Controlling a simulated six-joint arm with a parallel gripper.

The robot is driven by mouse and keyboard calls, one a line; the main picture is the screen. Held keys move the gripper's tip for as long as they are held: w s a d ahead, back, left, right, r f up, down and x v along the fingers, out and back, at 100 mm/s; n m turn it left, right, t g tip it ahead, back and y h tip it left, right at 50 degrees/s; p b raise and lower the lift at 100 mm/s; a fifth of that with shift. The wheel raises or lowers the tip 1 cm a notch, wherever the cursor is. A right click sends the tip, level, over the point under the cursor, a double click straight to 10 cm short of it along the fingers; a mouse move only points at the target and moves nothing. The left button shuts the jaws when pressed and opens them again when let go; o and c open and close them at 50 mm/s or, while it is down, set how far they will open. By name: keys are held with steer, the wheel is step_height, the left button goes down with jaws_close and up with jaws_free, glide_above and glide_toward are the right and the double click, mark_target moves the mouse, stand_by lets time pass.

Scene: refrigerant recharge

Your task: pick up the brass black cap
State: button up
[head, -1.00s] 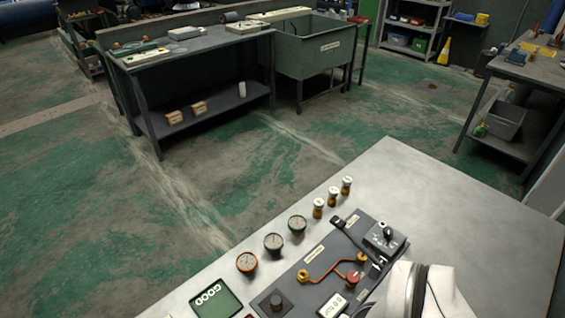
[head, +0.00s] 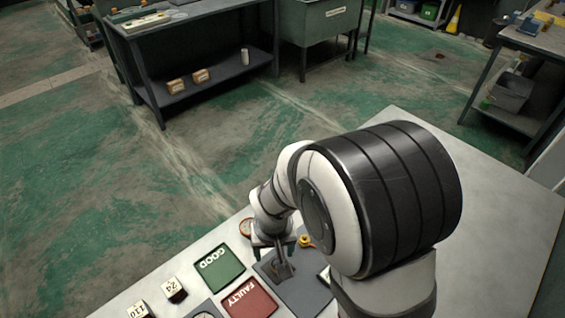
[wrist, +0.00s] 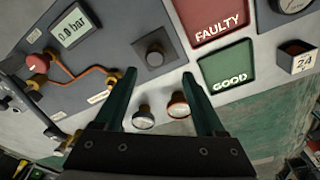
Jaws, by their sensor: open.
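In the head view my gripper (head: 283,265) is small and low over the panel, partly hidden by my arm.
The green GOOD pad (head: 220,265), red FAULTY pad (head: 248,300) and numbered blocks (head: 174,289) lie to the left in the head view. A red knob (wrist: 37,64) is on the panel. The tabletop at right is bare.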

steer(key=f, duration=0.6)
steer(key=shift+w+d+f, duration=0.1)
steer(key=shift+d, duration=0.3)
jaws_close()
